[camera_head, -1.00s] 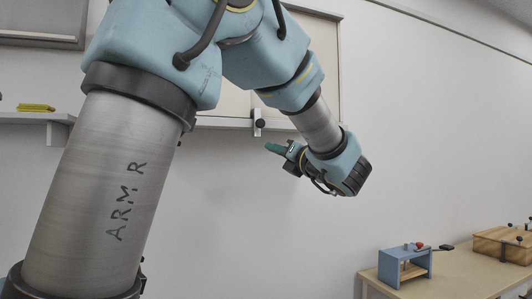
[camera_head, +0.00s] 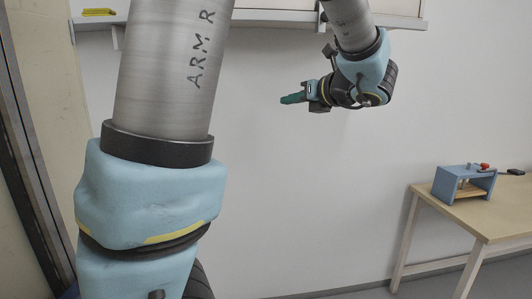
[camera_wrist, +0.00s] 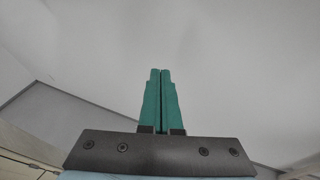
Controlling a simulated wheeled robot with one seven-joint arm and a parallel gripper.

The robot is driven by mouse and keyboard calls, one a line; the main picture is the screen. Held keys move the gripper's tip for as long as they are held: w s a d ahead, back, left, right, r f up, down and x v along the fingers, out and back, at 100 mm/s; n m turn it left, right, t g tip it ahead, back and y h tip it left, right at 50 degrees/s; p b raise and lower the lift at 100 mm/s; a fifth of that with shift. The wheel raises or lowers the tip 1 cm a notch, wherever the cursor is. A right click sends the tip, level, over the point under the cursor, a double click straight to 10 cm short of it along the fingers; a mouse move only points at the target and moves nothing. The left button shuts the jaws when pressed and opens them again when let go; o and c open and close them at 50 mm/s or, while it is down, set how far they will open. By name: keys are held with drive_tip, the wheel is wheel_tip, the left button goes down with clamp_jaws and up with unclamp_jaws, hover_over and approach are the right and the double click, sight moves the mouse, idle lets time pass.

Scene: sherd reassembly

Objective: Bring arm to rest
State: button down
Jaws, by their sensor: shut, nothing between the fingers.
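My gripper (camera_head: 292,98) is held up in the air in front of the bare wall in the head view, its green fingers pointing left. In the wrist view the two green fingers of my gripper (camera_wrist: 160,75) lie side by side, closed together with nothing between them. My arm bends down from the upper part of the head view, and its elbow region is cut off by the top edge.
A wooden table (camera_head: 462,212) stands at the right with a blue stand (camera_head: 465,184) on it. A shelf (camera_head: 285,18) runs along the wall at the top, with a yellow item (camera_head: 99,12) at its left. The wall around my gripper is clear.

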drive_tip(key=s+a+f+n+g+h, duration=0.3)
drive_tip(key=s+a+f+n, duration=0.1)
drive_tip(key=f+n, duration=0.4)
drive_tip(key=s+a+f+n+g+h, duration=0.2)
drive_tip(key=s+a+f+n+g, duration=0.2)
drive_tip(key=f+n, duration=0.4)
drive_tip(key=s+a+f+n+g+h, duration=0.3)
drive_tip(key=s+f+n, duration=0.4)
drive_tip(key=n, duration=0.7)
wheel_tip(320, 180, down, 2)
drive_tip(key=a+g, duration=0.1)
drive_tip(key=a, duration=0.1)
drive_tip(key=shift+s+a+n+h, duration=0.25)
drive_tip(key=shift+a+n+h, duration=0.05)
drive_tip(key=shift+a, duration=0.1)
